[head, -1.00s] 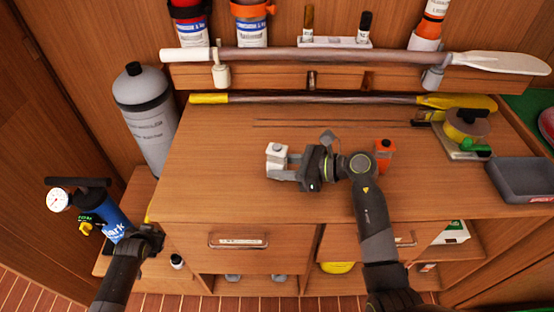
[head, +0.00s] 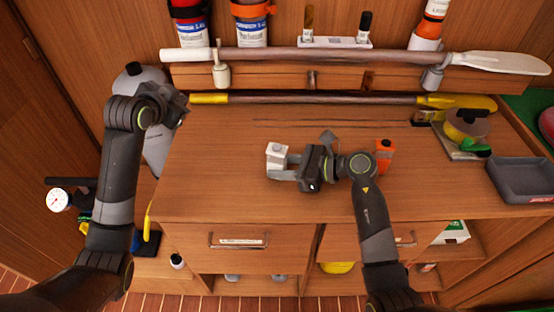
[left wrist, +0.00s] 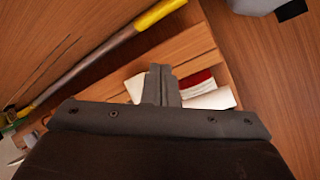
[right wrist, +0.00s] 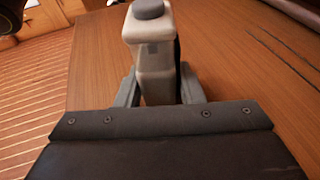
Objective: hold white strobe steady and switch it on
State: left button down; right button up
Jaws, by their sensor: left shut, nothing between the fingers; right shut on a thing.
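The white strobe (head: 277,153) stands upright on the wooden counter, a small white box with a grey button on top. My right gripper (head: 283,166) is shut on its body from the right side; the right wrist view shows the strobe (right wrist: 152,45) between the two fingers, its grey top uncovered. An orange unit with a dark top (head: 384,156) stands just right of my right wrist. My left gripper (head: 182,106) is raised at the counter's left back corner, well left of the strobe. In the left wrist view its fingers (left wrist: 161,84) are together and empty.
A yellow-ended pole (head: 340,99) lies along the counter's back, with a paddle (head: 330,55) above it. A grey tray (head: 522,180) and a reel (head: 464,130) stand at the right. The counter between my left gripper and the strobe is clear.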

pick_arm(q)
jog(key=s+d+r+m+g+h, duration=0.1)
jog(key=s+d+r+m+h, duration=0.1)
jog(key=d, duration=0.4)
jog(key=s+d+r+m+g+h, duration=0.1)
jog(key=s+d+r+m+g, duration=0.15)
jog(key=d, duration=0.45)
notch_tip(320, 180, up, 3)
jog(key=m+g+h, duration=0.2)
jog(key=m+g, duration=0.1)
jog(key=m, duration=0.4)
send_over(273, 150)
jog(key=shift+f, duration=4.3)
jog(key=shift+f, duration=0.65)
jog(key=shift+r, duration=0.7)
